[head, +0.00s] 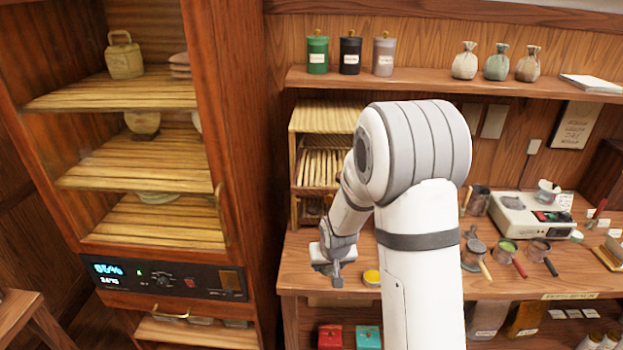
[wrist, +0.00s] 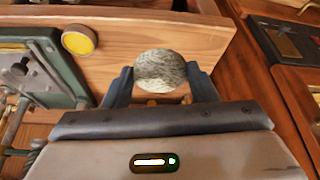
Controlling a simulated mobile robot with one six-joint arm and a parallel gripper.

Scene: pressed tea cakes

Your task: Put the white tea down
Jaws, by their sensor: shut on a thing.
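A round, speckled, pale grey-white tea cake (wrist: 160,71), which fits the white tea, sits between the two dark fingers of my gripper (wrist: 160,84) in the wrist view. The gripper is shut on it. In the head view my gripper (head: 331,271) is at the left front of the wooden counter, near the front edge. I cannot make out the cake clearly there. In the wrist view the wooden counter top (wrist: 195,38) shows beyond the cake; I cannot tell whether the cake touches it.
A small round yellow-topped tin (head: 371,278) is just right of my gripper. Farther right are several handled cups and a white scale (head: 515,222). A wooden rack (head: 309,157) stands behind. The tall cabinet (head: 237,150) is at left. Counter space between the tin and the cups looks clear.

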